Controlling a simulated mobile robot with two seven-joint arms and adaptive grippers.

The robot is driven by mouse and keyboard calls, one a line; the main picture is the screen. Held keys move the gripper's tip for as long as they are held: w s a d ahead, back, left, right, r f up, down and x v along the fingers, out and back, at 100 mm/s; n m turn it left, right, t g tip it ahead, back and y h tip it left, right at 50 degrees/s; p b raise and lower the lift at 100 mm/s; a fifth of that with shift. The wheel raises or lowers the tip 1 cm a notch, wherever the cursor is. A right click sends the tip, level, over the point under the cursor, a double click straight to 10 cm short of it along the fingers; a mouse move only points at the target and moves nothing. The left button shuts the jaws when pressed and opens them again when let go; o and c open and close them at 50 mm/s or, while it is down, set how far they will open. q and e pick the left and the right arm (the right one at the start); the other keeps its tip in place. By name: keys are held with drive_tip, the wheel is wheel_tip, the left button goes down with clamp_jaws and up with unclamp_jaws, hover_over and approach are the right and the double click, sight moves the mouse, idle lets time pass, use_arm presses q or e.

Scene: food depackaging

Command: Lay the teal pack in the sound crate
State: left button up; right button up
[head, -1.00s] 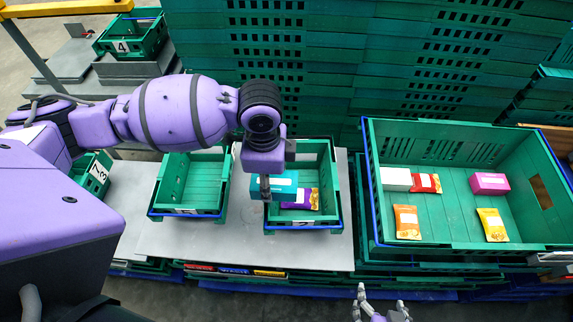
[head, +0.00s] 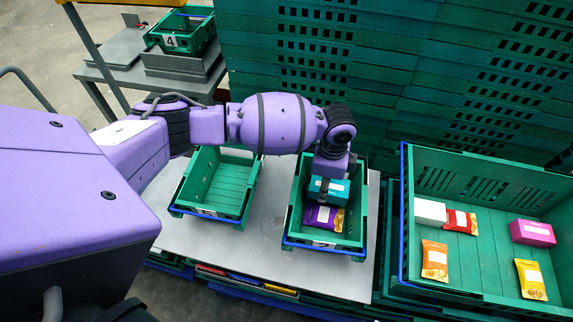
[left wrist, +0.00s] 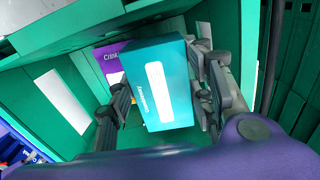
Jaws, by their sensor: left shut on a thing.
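The teal pack (head: 329,191) is held by my left gripper (head: 327,183) inside the small green crate (head: 325,250) with a blue front edge. The left wrist view shows the teal pack (left wrist: 160,80) between both fingers of my left gripper (left wrist: 163,98), its white label facing the camera. A purple packet (head: 323,216) lies in the same crate, close in front of the teal pack. Whether the teal pack touches the crate floor is hidden. My right gripper is out of view.
An empty small green crate (head: 218,187) stands to the left on the grey table (head: 265,240). A large green crate (head: 470,180) at right holds several packs. Tall stacked green crates (head: 400,70) rise behind. A crate marked 4 (head: 182,38) sits back left.

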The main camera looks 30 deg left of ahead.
use_arm(q)
drive_tip(key=shift+w+f, duration=0.1)
drive_tip(key=shift+f, duration=0.35)
drive_tip(key=shift+f, duration=0.55)
drive_tip(key=o, duration=1.3)
drive_tip(key=shift+c, duration=0.2)
drive_tip(key=shift+r, duration=0.2)
wheel_tip(320, 180, up, 13)
drive_tip(key=p, duration=0.1)
drive_tip(key=shift+f, duration=0.15)
